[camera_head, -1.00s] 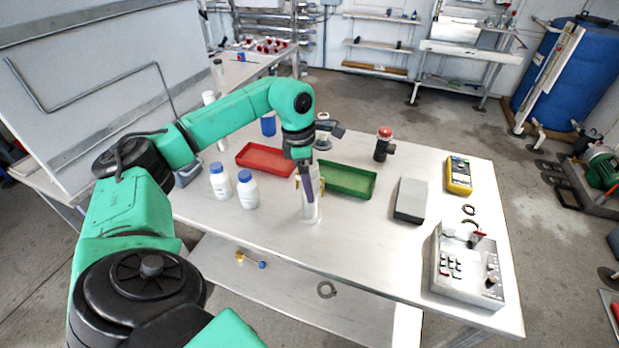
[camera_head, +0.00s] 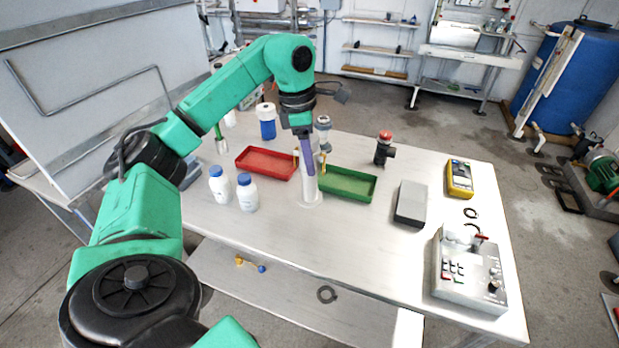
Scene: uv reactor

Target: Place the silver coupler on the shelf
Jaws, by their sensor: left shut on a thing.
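My left gripper (camera_head: 310,162) is over the middle of the table, pointing down. It is shut on a pale, silvery upright cylinder with a wider round foot, which I take for the silver coupler (camera_head: 310,190). The gripper partly hides its upper part. I cannot tell whether its foot touches the table. It is between the red tray and the green tray, a little in front of them. A lower shelf (camera_head: 290,300) runs under the table's front edge, and wall shelves (camera_head: 375,48) hang at the back. My right gripper is not in view.
The red tray (camera_head: 267,163), green tray (camera_head: 347,184), two white bottles (camera_head: 247,193) and a grey box (camera_head: 411,203) stand on the table (camera_head: 350,245). A control box (camera_head: 467,272) is at the right. The table's front middle is clear.

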